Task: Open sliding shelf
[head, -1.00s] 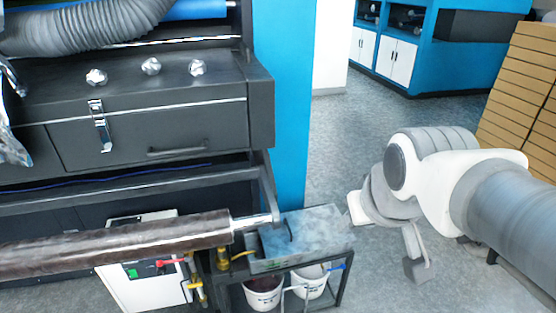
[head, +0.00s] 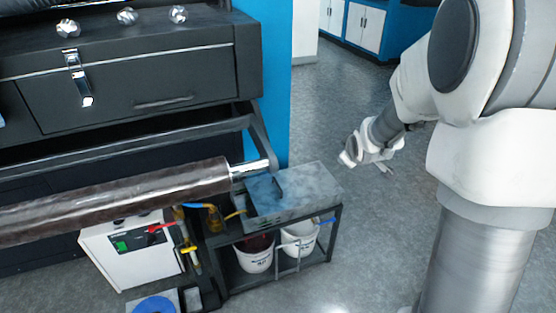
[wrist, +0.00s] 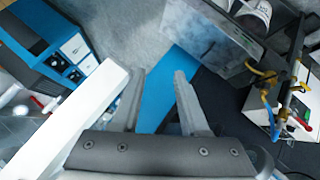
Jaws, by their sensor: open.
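A dark drawer-like front (head: 150,85) with a thin bar handle (head: 164,102) and a silver latch (head: 78,78) is in the machine at the upper left of the head view. It looks shut. Below it, a low cart (head: 335,240) carries a grey metal box (head: 305,190); the box also shows in the wrist view (wrist: 215,35). I cannot tell for sure which part is the sliding shelf. My gripper (head: 385,168) is in the air right of the cart, touching nothing. In the wrist view its fingers (wrist: 159,75) are apart with nothing between them.
A large dark roller (head: 110,200) lies across the front of the machine. White buckets (head: 256,255) stand in the cart. A white control box (head: 130,250) with valves is left of it. A blue panel (head: 277,110) edges the machine. Open floor (head: 350,110) lies to the right.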

